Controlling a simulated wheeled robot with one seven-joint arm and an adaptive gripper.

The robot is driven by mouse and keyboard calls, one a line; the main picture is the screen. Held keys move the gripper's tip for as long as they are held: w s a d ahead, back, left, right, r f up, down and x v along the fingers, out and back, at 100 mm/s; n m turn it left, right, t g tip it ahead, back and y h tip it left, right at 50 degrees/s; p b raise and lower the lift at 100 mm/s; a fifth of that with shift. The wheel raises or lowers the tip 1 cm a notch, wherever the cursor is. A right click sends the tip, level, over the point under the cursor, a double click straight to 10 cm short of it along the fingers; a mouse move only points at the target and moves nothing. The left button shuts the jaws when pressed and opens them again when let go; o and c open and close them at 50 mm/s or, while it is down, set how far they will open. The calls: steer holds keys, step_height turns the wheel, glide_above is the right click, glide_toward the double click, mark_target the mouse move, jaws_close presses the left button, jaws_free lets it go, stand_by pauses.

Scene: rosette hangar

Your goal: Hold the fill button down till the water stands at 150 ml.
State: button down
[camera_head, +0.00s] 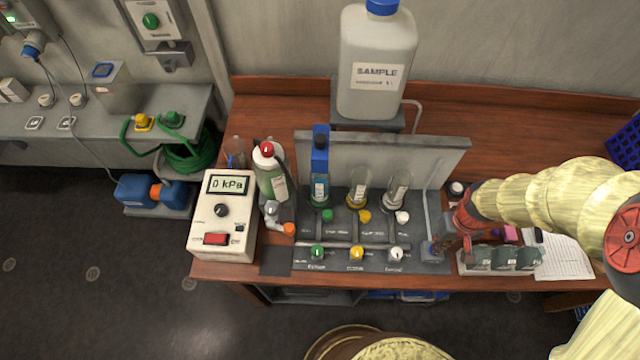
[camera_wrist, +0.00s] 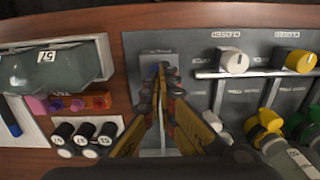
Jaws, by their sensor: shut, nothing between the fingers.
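My gripper (camera_head: 452,246) is shut and empty, pointing down at the right end of the dark valve panel (camera_head: 300,266). In the wrist view its fingertips (camera_wrist: 160,72) meet over a light grey block on the panel. A small blue part (camera_head: 431,247) sits on this block, just left of the fingers; it may be the fill button. The fingers mostly hide it in the wrist view, and I cannot tell whether they touch it or whether it is pressed. Clear glass vessels (camera_head: 397,190) stand behind the valves. Their water level and markings are too small to read.
A white SAMPLE tank (camera_head: 375,100) with a blue cap stands at the back. Green, yellow and white knobs (camera_head: 397,254) line the panel. A kPa meter box (camera_head: 222,245) and a red-capped bottle (camera_head: 271,180) stand left.

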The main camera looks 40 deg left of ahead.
steer(key=shift+w+r+p, duration=0.1)
steer(key=shift+r+p, duration=2.1)
steer(key=shift+r, duration=0.85)
